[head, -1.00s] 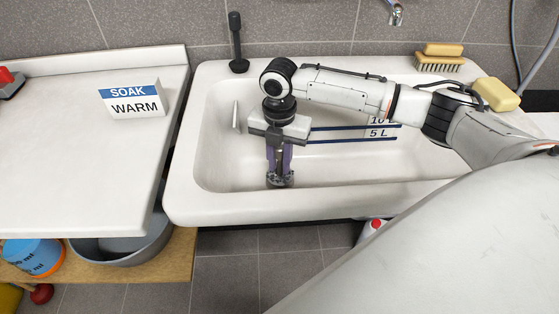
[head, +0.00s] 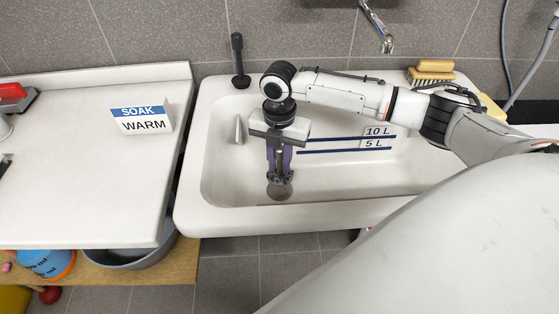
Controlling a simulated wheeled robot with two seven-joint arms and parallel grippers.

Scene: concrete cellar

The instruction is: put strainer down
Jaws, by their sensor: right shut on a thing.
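My right gripper (head: 280,174) reaches down into the white sink (head: 330,185), left of its middle. Its purple-grey fingers are shut on the strainer (head: 280,181), a small dark grey metal piece at the fingertips, partly hidden by them. A round, shiny grey drain (head: 279,192) shows just below the strainer in the picture. I cannot tell whether the strainer touches it. My left gripper is not in view.
A black-handled tool (head: 238,60) stands at the sink's back left corner. A SOAK WARM sign (head: 143,118) stands on the left counter (head: 80,190).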

